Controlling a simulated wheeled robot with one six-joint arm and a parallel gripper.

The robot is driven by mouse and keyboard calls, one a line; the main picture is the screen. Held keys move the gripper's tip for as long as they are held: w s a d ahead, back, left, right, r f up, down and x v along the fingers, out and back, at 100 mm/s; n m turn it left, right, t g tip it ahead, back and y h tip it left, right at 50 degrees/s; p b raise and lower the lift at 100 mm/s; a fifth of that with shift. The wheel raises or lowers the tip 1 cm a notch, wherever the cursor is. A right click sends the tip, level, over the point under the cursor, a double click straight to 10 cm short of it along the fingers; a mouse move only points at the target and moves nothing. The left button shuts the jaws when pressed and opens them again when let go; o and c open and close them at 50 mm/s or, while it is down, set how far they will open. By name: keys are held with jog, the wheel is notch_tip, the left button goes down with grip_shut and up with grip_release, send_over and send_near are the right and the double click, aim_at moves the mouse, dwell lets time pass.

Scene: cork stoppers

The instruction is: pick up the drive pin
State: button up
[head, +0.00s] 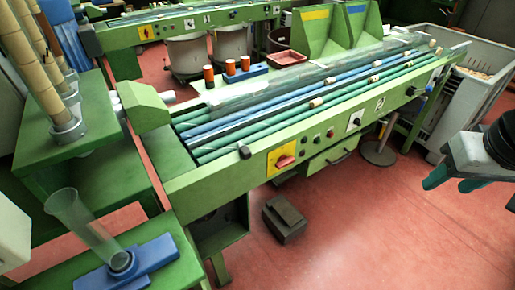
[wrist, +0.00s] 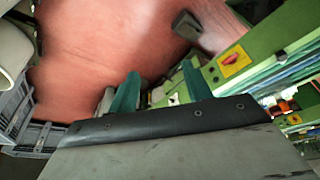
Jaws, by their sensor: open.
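I cannot make out a drive pin for certain in either view; it may be hidden or too small to tell. My gripper (head: 452,184) is at the right edge of the head view, over the red floor and apart from the green machine. Its two teal fingers also show in the wrist view (wrist: 160,90), spread apart with nothing visible between them. The long green machine (head: 235,186) carries blue and green rods with several small cork-coloured pieces along them.
A blue tray (head: 245,75) with orange-brown cylinders stands behind the rods. A grey crate (head: 462,105) is at the right end. A dark block (head: 285,220) lies on the floor. A clear tube (head: 85,228) stands tilted in a blue base at lower left. The front floor is mostly clear.

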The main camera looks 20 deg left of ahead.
jog(key=w+a+f+n+t+y, duration=0.15)
jog(key=w+a+f, duration=0.25)
jog(key=w+a, duration=0.45)
jog(key=n+t+y, duration=0.5)
jog(key=n+y, duration=0.1)
jog(key=y, duration=0.1)
send_near(246, 150)
jog(key=x, duration=0.3)
jog(key=shift+m, duration=0.25)
jog(key=x, duration=0.8)
jog(key=c, duration=1)
